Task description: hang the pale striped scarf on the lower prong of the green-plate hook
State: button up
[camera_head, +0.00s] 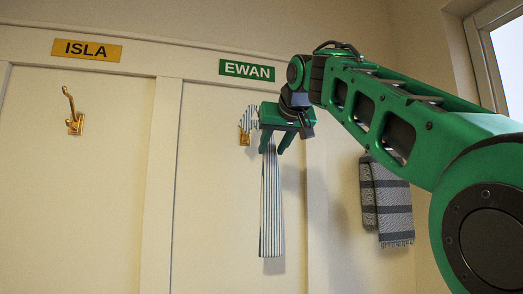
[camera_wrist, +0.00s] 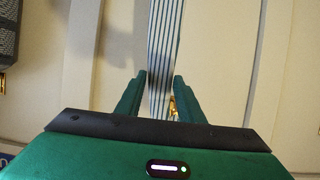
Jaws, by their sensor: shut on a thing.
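The pale striped scarf (camera_head: 271,205) hangs long and straight below my gripper in the head view. A short striped part (camera_head: 250,118) shows left of the gripper, by the gold hook (camera_head: 244,137) under the green EWAN plate (camera_head: 246,70). My gripper (camera_head: 276,146) is shut on the scarf, just right of the hook. In the wrist view the scarf (camera_wrist: 164,45) runs between the fingers (camera_wrist: 159,90), and a bit of the gold hook (camera_wrist: 173,106) shows beside it. The gripper and scarf hide much of the hook; I cannot tell whether the scarf rests on a prong.
A second gold hook (camera_head: 73,112) is empty under the yellow ISLA plate (camera_head: 87,50). A grey patterned cloth (camera_head: 387,202) hangs on the right, behind my arm. A window (camera_head: 507,55) is at the upper right. The panel left of the EWAN hook is clear.

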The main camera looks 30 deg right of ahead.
jog(key=w+r+x, duration=0.1)
jog(key=r+x, duration=0.1)
jog(key=x, duration=0.6)
jog(key=shift+w+f, duration=0.15)
jog(key=shift+w, duration=0.05)
dwell(0.8)
dwell(0.5)
jog(key=o, duration=1.2)
jog(key=shift+c, duration=0.2)
